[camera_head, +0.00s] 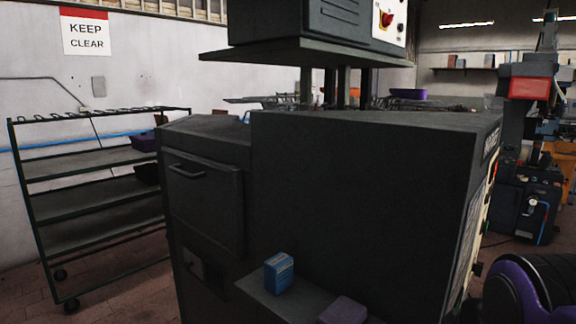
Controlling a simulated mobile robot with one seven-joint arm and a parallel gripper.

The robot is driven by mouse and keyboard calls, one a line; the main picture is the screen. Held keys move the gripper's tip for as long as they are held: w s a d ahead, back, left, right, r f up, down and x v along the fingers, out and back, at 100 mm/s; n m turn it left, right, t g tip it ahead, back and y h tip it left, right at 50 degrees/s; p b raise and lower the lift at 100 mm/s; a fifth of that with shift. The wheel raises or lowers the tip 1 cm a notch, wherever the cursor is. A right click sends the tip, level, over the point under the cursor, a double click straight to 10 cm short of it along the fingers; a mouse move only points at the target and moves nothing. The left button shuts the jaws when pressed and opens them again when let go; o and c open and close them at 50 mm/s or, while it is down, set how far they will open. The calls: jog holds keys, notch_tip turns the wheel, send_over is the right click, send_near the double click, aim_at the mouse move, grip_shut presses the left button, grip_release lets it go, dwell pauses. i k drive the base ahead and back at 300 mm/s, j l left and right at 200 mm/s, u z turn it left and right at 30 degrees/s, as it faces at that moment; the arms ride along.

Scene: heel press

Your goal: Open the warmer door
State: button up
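The warmer door (205,212) looks like a dark flat panel on the left face of the large dark machine (360,210). A bar handle (187,171) runs across its upper left part. The door appears shut, with no gap into the inside showing. My gripper's fingers do not show in this view, so nothing is seen touching the handle.
A shelf (262,298) sticks out below the door's right, bearing a blue box (279,273) and a purple block (343,310). A wheeled rack (90,200) stands at left, with floor (125,285) showing between it and the machine. Other machinery (525,190) stands at right.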

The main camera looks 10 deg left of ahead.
aim_at(204, 194)
jog(key=j+z, duration=0.15)
jog(key=j, duration=0.4)
jog(key=k+j+z, duration=0.15)
jog(key=j, duration=0.4)
jog(key=j+z, duration=0.2)
jog(key=j, duration=0.35)
jog(key=k, duration=0.05)
